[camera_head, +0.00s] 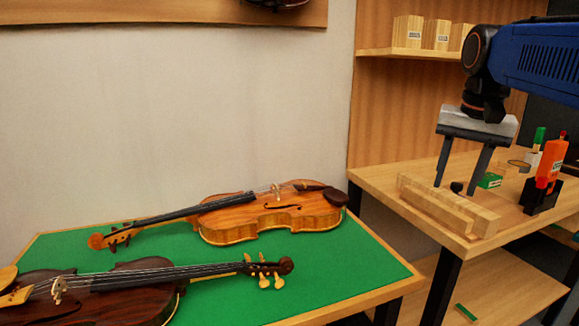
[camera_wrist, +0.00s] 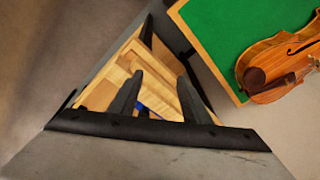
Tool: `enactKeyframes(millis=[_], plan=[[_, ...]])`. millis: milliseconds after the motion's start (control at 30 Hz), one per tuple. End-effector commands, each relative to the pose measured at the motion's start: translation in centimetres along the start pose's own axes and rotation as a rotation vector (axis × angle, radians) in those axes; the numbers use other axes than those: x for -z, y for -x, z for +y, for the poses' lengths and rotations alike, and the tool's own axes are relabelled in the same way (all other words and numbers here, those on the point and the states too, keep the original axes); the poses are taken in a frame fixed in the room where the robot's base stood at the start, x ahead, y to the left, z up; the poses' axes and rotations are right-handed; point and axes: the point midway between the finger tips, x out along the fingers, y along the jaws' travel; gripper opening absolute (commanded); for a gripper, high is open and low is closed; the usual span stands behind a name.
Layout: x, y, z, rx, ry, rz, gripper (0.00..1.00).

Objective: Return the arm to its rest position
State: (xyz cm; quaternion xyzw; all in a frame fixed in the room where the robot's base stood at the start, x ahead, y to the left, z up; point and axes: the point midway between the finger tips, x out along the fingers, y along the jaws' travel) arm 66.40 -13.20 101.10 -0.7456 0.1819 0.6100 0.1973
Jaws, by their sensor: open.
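My gripper (camera_head: 456,186) hangs from my blue arm at the right of the head view, over the wooden side bench. Its two dark fingers point down and stand apart, with nothing seen held between them. In the wrist view, the two fingers of my gripper (camera_wrist: 158,96) also stand apart, with wooden surfaces behind them. The fingertips appear above or behind the pale wooden block rack (camera_head: 445,207); I cannot tell the exact gap. A small dark round thing (camera_head: 456,187) shows between the fingertips in the head view; I cannot tell what it is.
Two violins, one light (camera_head: 270,217) and one dark (camera_head: 90,295), lie on the green-topped table (camera_head: 340,265). An orange bottle (camera_head: 551,160) in a black holder and a green box (camera_head: 490,180) stand on the side bench (camera_head: 385,178). A shelf (camera_head: 385,53) holds wooden boxes.

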Motion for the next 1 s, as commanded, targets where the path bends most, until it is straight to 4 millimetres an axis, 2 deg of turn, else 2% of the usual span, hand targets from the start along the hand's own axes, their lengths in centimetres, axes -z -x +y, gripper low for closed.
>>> enactKeyframes(millis=[33,100,367,600,800,1000], plan=[[-1.8,-1.0,0.2,0.007,0.035,0.012,0.43],[-3.8,-2.6,0.5,0.017,0.085,0.030,0.43],[-11.6,-9.2,2.0,0.051,0.272,0.099,0.43],[-18.2,-16.1,4.0,0.076,0.435,0.165,0.43],[-21.5,-20.0,5.1,0.087,0.520,0.200,0.43],[-22.3,-21.0,5.4,0.090,0.542,0.210,0.43]])
